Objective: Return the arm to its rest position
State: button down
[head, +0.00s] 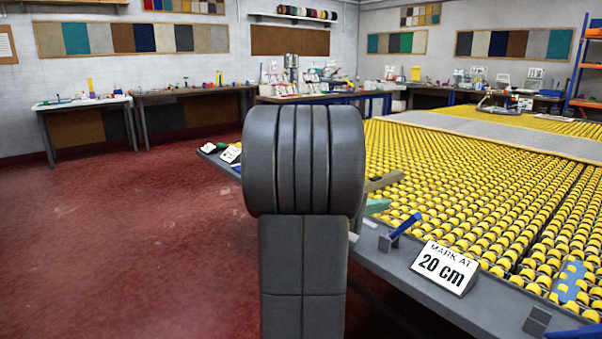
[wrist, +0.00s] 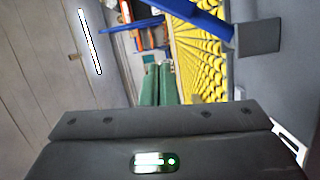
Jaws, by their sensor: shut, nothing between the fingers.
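My arm stands upright in the middle of the head view, its thick dark grey links seen from behind. In the wrist view my gripper (wrist: 157,84) shows as two green fingers close side by side beyond the dark hand. The fingers are shut with nothing visible between them. In the head view the arm hides most or all of the gripper; I cannot tell whether the small green piece beside the arm belongs to it. The wrist view is turned sideways.
A large table of yellow rollers (head: 470,190) with a grey edge fills the right. On its edge are a blue-handled tool (head: 401,228) and a "MARK AT 20 cm" sign (head: 444,267). Benches (head: 190,92) line the back wall. The red floor (head: 130,230) at left is clear.

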jog(key=shift+a+n+t+p, duration=0.3)
jog(key=shift+n+p, duration=0.5)
jog(key=shift+p, duration=1.3)
jog(key=w+n+p, duration=0.1)
jog(key=p, duration=0.2)
jog(key=w+a+f+n+p, duration=0.1)
jog(key=n+p, duration=0.1)
jog(key=p, duration=0.1)
jog(key=a+f+n+t+h+p, duration=0.1)
jog(key=n+p, duration=0.1)
jog(key=p, duration=0.1)
jog(key=shift+w+f, duration=0.25)
jog(key=shift+w, duration=0.15)
jog(key=shift+w+a+f+n+p, duration=0.1)
jog(key=shift+f+n+p, duration=0.15)
jog(key=shift+n+p, duration=0.3)
